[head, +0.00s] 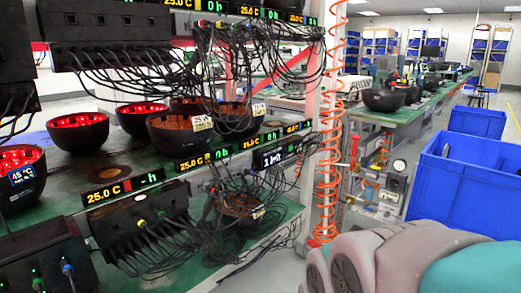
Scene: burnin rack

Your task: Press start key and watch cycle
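The burn-in rack (285,228) fills the left half of the head view, with green shelves. Lit displays run along its shelf edges; a front one (122,190) on the lower shelf reads 25.0 C and something like "h". Another display (204,158) further back also reads 25.0 C. A display with white text (277,155) stands beside them, too small to read surely. Black boxes with cables, such as the front one (140,222), sit under the displays. I cannot make out a start key. My gripper is not in view; rounded pinkish-grey and teal parts of my body show at lower right.
Black bowls stand on the shelf; some glow red inside, like this one (78,132). A front-left bowl (22,190) carries a 45 °C label. Loose cables hang off the rack. An orange coiled hose (328,185) hangs at its post. Blue bins (465,185) stand at right.

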